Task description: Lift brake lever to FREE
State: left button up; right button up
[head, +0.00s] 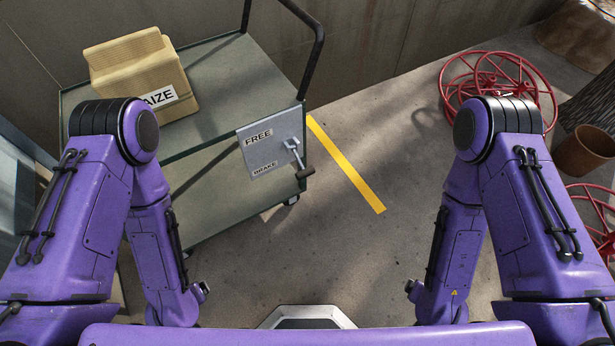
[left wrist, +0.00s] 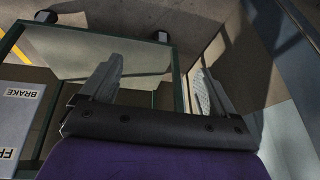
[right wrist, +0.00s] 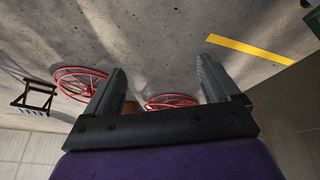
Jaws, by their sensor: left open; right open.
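The brake lever (head: 297,158) is on a grey plate (head: 270,146) at the near right corner of a green-grey cart (head: 222,75). The plate reads FREE at the top and BRAKE at the bottom. The lever's dark handle (head: 305,173) points down and right, near the BRAKE end. The plate also shows at the left edge of the left wrist view (left wrist: 18,115), lever unseen. My left gripper (left wrist: 158,78) is open and empty, facing the cart. My right gripper (right wrist: 160,82) is open and empty over the floor.
A tan sack-like block (head: 135,65) labelled AIZE sits on the cart top. A dark push handle (head: 318,45) rises from the cart. Red wire reels (head: 497,80) and a brown pot (head: 583,152) stand at right. Floor around the yellow stripe (head: 345,165) is clear.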

aim_at(305, 172)
jog(key=u, duration=1.05)
jog(key=k, duration=0.8)
jog(key=z, duration=1.25)
jog(key=i, duration=0.5)
jog(key=u, duration=0.05)
